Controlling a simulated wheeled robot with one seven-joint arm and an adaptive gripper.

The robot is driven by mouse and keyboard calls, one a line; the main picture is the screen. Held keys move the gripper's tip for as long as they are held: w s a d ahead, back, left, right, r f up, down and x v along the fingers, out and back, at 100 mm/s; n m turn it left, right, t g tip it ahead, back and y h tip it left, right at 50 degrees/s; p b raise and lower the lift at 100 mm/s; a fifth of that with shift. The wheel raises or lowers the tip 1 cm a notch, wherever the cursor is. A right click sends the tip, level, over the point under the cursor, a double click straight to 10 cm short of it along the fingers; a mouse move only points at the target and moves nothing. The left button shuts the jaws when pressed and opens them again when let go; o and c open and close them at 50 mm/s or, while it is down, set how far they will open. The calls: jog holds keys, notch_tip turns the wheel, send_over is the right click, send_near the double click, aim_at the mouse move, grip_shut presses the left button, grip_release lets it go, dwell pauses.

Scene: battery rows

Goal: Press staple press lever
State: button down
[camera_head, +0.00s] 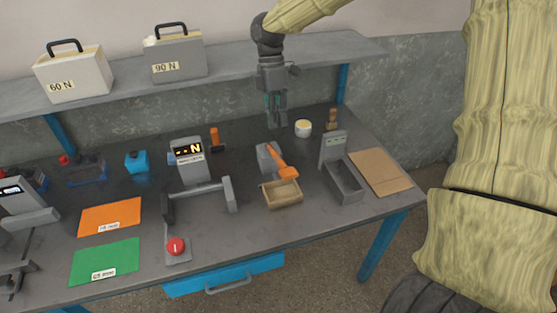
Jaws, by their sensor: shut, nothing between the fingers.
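A small grey press (264,158) with an orange lever (282,166) stands on the workbench, right of centre; I take it for the staple press. The lever slants down to the right, over the back of a small open tan box (283,197). My gripper (277,122) points downward, shut and empty, above and behind the press in the picture. A gap shows between the fingertips and the lever.
A grey device with an "N" display (188,151) stands left, with a red-knobbed lever (176,246) in front. A grey bin (344,184) and a yellow-topped cup (303,128) are right of the press. A shelf (222,75) runs behind my gripper.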

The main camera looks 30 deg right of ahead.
aim_at(283, 173)
jog(key=shift+s+d, duration=0.15)
jog(key=p+x, duration=0.5)
jog(key=x, duration=0.9)
jog(key=shift+f, duration=0.1)
